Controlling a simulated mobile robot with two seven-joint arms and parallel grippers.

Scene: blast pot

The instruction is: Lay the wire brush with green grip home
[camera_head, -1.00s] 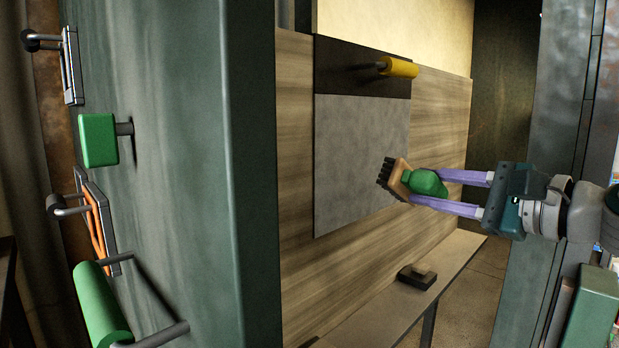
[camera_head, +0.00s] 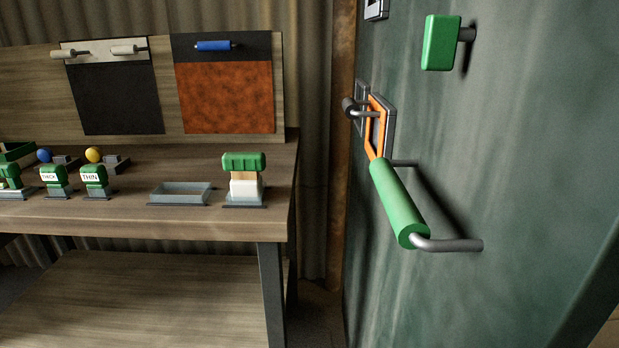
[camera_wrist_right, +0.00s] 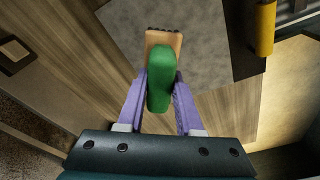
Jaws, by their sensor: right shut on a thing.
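The wire brush with the green grip (camera_wrist_right: 160,82) shows in the right wrist view, with a tan wooden block and dark bristles at its far end. My right gripper (camera_wrist_right: 159,76) is shut on its green grip, one purple finger on each side. The brush is held clear, in front of a grey panel. Neither the right gripper nor the held brush shows in the head view. My left gripper is in neither view. In the head view an empty shallow grey tray (camera_head: 152,192) lies on the bench (camera_head: 130,218), left of a green-topped block tool (camera_head: 244,177) on a grey base.
Green-topped pieces marked THICK (camera_head: 54,178) and THIN (camera_head: 94,178) stand farther left, near a blue ball (camera_head: 44,156) and a yellow ball (camera_head: 94,154). A green cabinet wall (camera_head: 540,150) with a protruding green handle (camera_head: 398,202) stands on the right.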

